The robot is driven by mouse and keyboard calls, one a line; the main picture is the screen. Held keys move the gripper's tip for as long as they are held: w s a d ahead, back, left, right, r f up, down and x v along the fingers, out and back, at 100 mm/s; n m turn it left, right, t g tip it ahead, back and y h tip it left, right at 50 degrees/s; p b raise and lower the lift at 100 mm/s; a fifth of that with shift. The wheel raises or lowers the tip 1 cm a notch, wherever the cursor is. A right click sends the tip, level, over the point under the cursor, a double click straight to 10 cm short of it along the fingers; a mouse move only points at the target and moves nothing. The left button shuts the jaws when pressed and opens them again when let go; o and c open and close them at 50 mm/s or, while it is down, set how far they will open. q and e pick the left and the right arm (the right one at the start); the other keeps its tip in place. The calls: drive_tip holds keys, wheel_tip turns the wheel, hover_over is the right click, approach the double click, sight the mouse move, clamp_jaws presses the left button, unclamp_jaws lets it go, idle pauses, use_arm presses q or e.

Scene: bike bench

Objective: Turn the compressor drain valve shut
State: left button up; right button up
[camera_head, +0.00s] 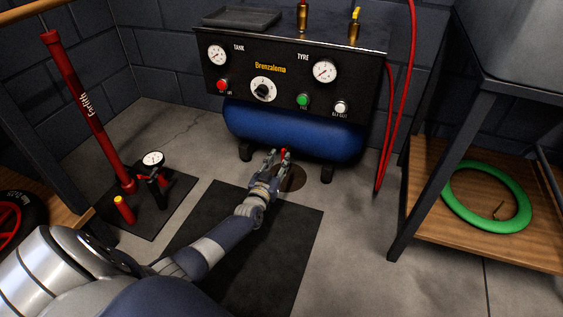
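The compressor has a dark control panel (290,75) on top of a blue tank (300,135). A small red piece (283,152), which looks like the drain valve's handle, shows low at the tank's underside. My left gripper (277,155) reaches in from the lower left, its fingers apart on either side of the red piece or just in front of it. Whether the fingers touch it I cannot tell. The valve body is hidden behind the fingers. My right gripper does not show.
A drain hole or stain (292,178) lies on the floor under the tank. A red floor pump (85,105) stands on a mat at left. A red hose (386,140) hangs at the compressor's right. A bench shelf with a green tyre (457,208) stands at right.

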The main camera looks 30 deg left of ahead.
sight(284, 154)
use_arm(q)
drive_tip(key=shift+b+x, duration=0.65)
drive_tip(key=shift+x, duration=0.8)
clamp_jaws()
